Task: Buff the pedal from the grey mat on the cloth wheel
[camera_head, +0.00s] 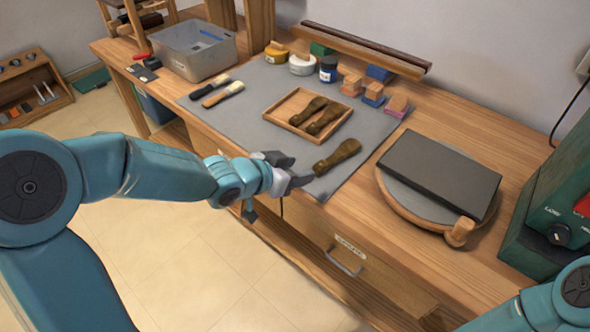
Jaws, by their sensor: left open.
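A brown, brass-toned pedal (340,155) lies on the grey mat (240,115) near its front edge. My left gripper (301,172) is open just left of the pedal's narrow near end, its fingers pointing toward it. Whether a finger touches the pedal I cannot tell. Two similar pedals (318,116) lie in a shallow wooden tray (279,110) on the mat. No cloth wheel shows; part of a green machine (556,208) with a dial and a red part stands at the right edge. My right gripper is out of view; only part of that arm shows at bottom right.
A dark slab (440,172) rests on a round board (408,206) with a wooden knob, right of the mat. A metal bin (192,50) is at the back left.

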